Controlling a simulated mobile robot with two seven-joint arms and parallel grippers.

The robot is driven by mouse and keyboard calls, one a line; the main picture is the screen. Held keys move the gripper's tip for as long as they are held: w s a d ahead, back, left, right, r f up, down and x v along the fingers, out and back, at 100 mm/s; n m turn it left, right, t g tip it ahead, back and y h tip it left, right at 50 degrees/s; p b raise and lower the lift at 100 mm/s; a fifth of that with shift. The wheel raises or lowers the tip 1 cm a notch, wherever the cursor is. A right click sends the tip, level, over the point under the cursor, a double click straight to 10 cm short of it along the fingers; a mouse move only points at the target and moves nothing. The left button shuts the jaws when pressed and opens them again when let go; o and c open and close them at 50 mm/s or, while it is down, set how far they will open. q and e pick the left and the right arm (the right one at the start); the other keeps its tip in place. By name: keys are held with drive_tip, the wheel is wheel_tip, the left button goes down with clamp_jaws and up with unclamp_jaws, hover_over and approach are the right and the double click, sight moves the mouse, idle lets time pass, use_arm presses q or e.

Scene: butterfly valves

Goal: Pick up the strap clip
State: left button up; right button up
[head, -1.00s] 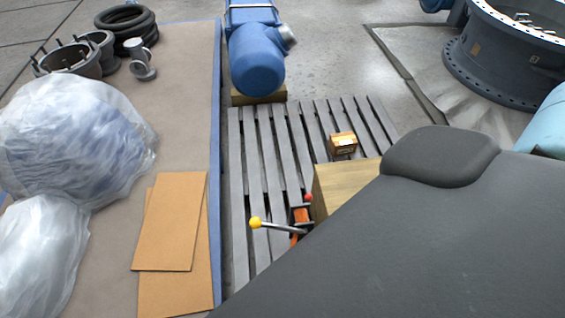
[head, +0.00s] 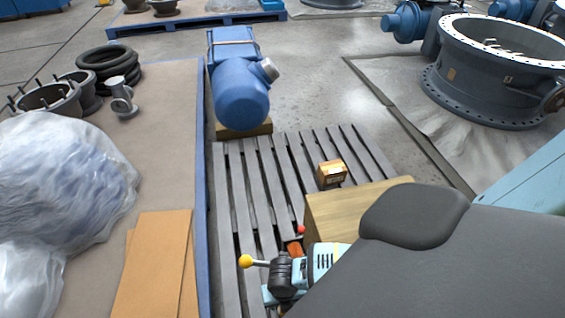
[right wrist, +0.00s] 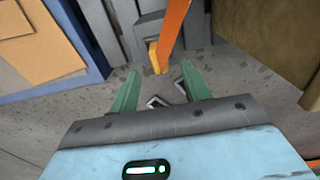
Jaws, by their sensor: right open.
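My right gripper (right wrist: 158,86) is open, with its two green fingers spread apart in the right wrist view. An orange strap (right wrist: 174,28) hangs ahead of it, with a yellow-orange piece (right wrist: 154,57) at its lower end. Small bare-metal loops (right wrist: 181,88) show between and beside the fingers, partly hidden by the gripper body; I cannot tell whether they belong to the strap clip. Nothing is visibly held. In the head view an orange part (head: 295,248) shows beside the wooden block, partly hidden by my right wrist. My left gripper is out of view.
A wooden block (head: 340,207) and a small brown box (head: 331,174) stand on the grey slatted pallet (head: 229,190). A blue motor (head: 240,98) stands behind. A blue-edged platform (head: 202,230) lies left.

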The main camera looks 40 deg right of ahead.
drive_tip(key=shift+w+f+b, duration=0.1)
drive_tip(key=shift+f+b, duration=0.75)
drive_tip(key=shift+f, duration=1.75)
clamp_jaws()
